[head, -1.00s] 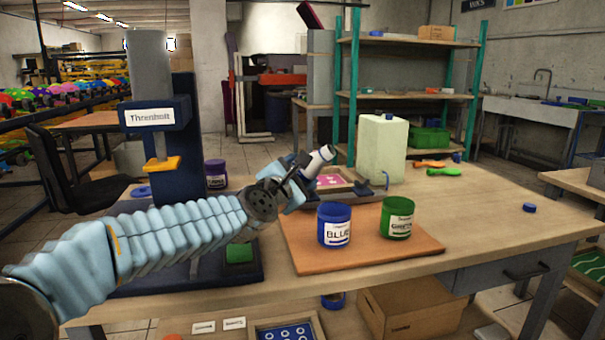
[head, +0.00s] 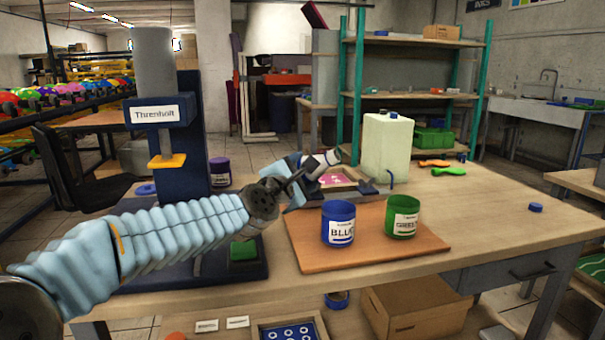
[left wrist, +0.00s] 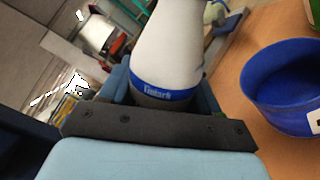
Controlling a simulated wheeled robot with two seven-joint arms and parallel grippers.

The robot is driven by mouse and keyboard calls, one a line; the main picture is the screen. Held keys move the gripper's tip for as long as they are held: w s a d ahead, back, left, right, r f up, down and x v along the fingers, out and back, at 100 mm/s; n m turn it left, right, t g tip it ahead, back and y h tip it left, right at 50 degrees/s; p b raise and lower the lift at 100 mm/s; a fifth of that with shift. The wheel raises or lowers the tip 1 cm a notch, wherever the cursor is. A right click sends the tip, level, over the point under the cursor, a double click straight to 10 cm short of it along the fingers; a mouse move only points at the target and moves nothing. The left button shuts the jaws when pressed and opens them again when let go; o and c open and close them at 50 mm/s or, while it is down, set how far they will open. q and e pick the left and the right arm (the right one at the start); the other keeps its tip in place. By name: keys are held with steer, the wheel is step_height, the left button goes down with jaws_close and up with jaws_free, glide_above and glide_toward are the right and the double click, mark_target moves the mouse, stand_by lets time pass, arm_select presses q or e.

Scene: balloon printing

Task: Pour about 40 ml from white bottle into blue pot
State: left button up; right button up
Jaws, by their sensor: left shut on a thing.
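My left gripper (head: 292,182) is shut on the white bottle (head: 325,160). In the left wrist view the bottle (left wrist: 172,45) has a blue band and sits between the fingers. The blue pot (left wrist: 290,85) is open at the top and stands to the right of the bottle there. It stands upright on a brown board (head: 310,260). No liquid stream is visible. My right gripper is not in view.
A green pot (head: 402,216) stands on the board right of the blue pot. Behind are a pale jerrycan (head: 387,148) and a tray with pink print (head: 340,180). A blue press (head: 160,130) stands at left. The table's right side is mostly clear, with a blue cap (head: 535,207).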

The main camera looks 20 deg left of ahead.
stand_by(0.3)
arm_select(q)
steer(key=shift+a+f+m, duration=0.1)
steer(key=shift+m, duration=0.3)
steer(key=shift+a+f+m, duration=0.1)
steer(key=shift+m, duration=0.3)
steer(key=shift+f+m+b, duration=0.15)
steer(key=shift+m+b, duration=0.25)
steer(key=shift+b, duration=0.05)
steer(key=shift+a, duration=0.1)
steer(key=shift+f+m, duration=0.15)
steer(key=shift+m, duration=0.25)
steer(key=shift+f+m, duration=0.15)
steer(key=shift+m, duration=0.25)
